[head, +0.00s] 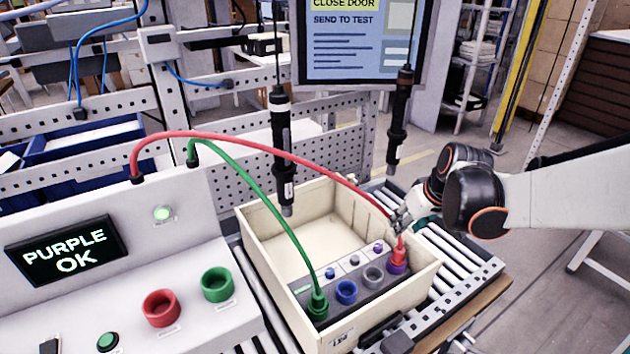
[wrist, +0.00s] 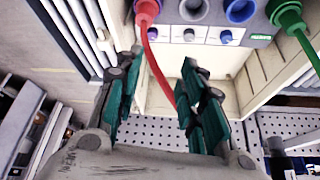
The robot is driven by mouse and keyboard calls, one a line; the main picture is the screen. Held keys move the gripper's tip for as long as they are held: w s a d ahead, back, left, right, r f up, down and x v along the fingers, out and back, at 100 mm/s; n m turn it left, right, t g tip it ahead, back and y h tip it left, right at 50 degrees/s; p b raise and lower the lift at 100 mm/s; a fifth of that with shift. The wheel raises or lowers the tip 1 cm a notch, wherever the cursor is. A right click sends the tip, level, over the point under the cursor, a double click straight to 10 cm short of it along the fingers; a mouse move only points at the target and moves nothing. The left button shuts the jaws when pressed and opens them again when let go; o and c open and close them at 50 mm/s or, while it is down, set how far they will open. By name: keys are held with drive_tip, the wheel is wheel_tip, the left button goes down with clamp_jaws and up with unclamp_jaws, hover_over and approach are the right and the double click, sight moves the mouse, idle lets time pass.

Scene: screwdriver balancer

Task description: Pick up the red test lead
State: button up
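The red test lead (head: 265,147) arcs from the top of the white test console over to the bin. Its red plug end (head: 399,245) sits in the purple socket (head: 397,265) of the grey unit in the bin. In the wrist view the red lead (wrist: 157,72) runs down from the purple socket (wrist: 147,8) between my fingers, then behind the right finger. My gripper (head: 398,216) is just above that plug; in the wrist view my gripper (wrist: 161,60) has its green-padded fingers apart, with the lead nearer the right one.
A green lead (head: 255,187) runs to the green socket at the unit's near-left end. The beige bin (head: 250,249) stands on a roller conveyor. Two hanging screwdrivers (head: 282,150) (head: 397,122) flank the space above the bin. The console display (head: 66,251) reads "PURPLE OK"; red (head: 161,308) and green (head: 217,284) holders look empty.

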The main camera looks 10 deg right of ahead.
approach(401, 250)
drive_tip(key=shift+n+g, duration=0.3)
drive_tip(key=shift+g, duration=0.1)
drive_tip(key=b+x, duration=0.2)
drive_tip(key=x, duration=0.3)
drive_tip(key=shift+d+f+b, duration=0.1)
drive_tip(key=shift+d+b, duration=0.1)
drive_tip(key=shift+b, duration=0.2)
drive_tip(key=shift+w+a+b+x, duration=0.15)
drive_tip(key=shift+b+x, duration=0.5)
drive_tip(key=shift+x, duration=0.85)
drive_tip(key=shift+w+a+b+x, duration=0.15)
drive_tip(key=shift+b+x, duration=0.5)
drive_tip(key=shift+x, duration=0.85)
drive_tip(key=shift+r, duration=0.25)
clamp_jaws()
